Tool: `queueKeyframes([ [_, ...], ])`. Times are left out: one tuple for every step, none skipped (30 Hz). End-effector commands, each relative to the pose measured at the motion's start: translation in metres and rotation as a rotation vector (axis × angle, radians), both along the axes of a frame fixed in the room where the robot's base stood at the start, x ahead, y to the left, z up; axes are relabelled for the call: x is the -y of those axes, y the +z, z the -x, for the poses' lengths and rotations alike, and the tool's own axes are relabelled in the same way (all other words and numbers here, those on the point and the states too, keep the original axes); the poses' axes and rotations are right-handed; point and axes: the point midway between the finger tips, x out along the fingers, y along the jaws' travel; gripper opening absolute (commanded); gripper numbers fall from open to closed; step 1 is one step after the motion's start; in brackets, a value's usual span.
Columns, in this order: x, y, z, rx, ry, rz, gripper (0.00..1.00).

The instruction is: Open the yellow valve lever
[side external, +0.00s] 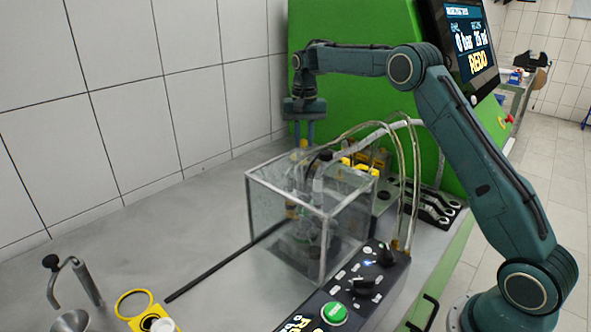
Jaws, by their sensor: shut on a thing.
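My gripper (304,141) points straight down behind the back edge of a clear box. Its two fingers are closed around a small yellow part, which looks like the yellow valve lever (303,144). The lever's lower end and the valve below it are partly hidden behind the box's edge and its contents, so its exact angle cannot be told.
The clear box (262,207) holds pump parts, with clear hoses (402,150) arching out to the right. More yellow parts (362,169) sit behind it. A control panel (352,290) with a green button stands in front.

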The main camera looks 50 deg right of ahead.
Motion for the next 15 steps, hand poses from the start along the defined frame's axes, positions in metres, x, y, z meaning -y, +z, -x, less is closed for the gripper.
queueKeyframes([
  [-0.002, 0.0, -0.001, 0.0, 0.002, 0.0, 0.11],
  [-0.003, 0.0, -0.001, 0.0, 0.002, 0.0, 0.11],
  [-0.004, 0.0, -0.001, 0.0, 0.002, 0.0, 0.12],
  [-0.005, 0.0, -0.001, 0.0, 0.003, 0.0, 0.11],
  [-0.006, 0.0, -0.002, 0.0, 0.003, 0.0, 0.12],
  [-0.008, 0.0, -0.002, 0.0, 0.003, 0.0, 0.11],
  [-0.009, 0.0, -0.002, 0.001, 0.003, 0.001, 0.12],
  [-0.01, 0.0, -0.003, 0.001, 0.003, 0.001, 0.12],
  [-0.012, 0.0, -0.003, 0.001, 0.003, 0.001, 0.12],
  [-0.013, 0.0, -0.003, 0.001, 0.002, 0.001, 0.12],
  [-0.014, 0.0, -0.003, 0.001, 0.002, 0.001, 0.12],
  [-0.015, 0.001, -0.004, 0.001, 0.001, 0.001, 0.12],
  [-0.016, 0.001, -0.004, 0.001, 0.001, 0.001, 0.12],
  [-0.017, 0.001, -0.004, 0.001, 0.001, 0.001, 0.12],
  [-0.017, 0.001, -0.004, 0.001, 0.001, 0.001, 0.12],
])
